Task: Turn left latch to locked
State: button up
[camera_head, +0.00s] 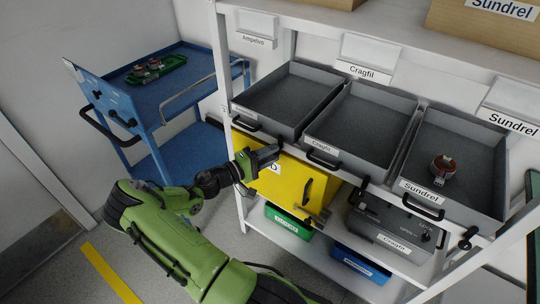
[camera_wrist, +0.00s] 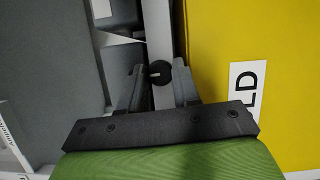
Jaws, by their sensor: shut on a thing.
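The left latch (camera_wrist: 159,73) is a small round black knob with a pale mark, on a light grey upright post in the wrist view. My gripper (camera_wrist: 158,85) has one finger on each side of it and is shut on it. In the head view my gripper (camera_head: 267,154) reaches the left front of the shelf unit, beside a yellow box, and hides the latch. The mark's exact angle, and so the latch's setting, is hard to tell. A second black latch (camera_head: 467,239) shows on the right front of the unit.
The yellow box (camera_head: 290,186) with a partly hidden label is close on the right. Above are grey open drawers (camera_head: 285,98), one holding a copper part (camera_head: 442,166). Green (camera_head: 288,222) and blue (camera_head: 360,263) bins sit below. A blue cart (camera_head: 178,90) stands left. The floor is clear.

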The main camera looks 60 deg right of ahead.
jog(key=shift+m, duration=0.4)
jog(key=o, duration=1)
jog(key=p+v, duration=0.1)
jog(key=v, duration=1.4)
jog(key=shift+w+a+r+p, duration=0.1)
jog(key=shift+w+a+p, duration=0.05)
jog(key=shift+a+p, duration=0.25)
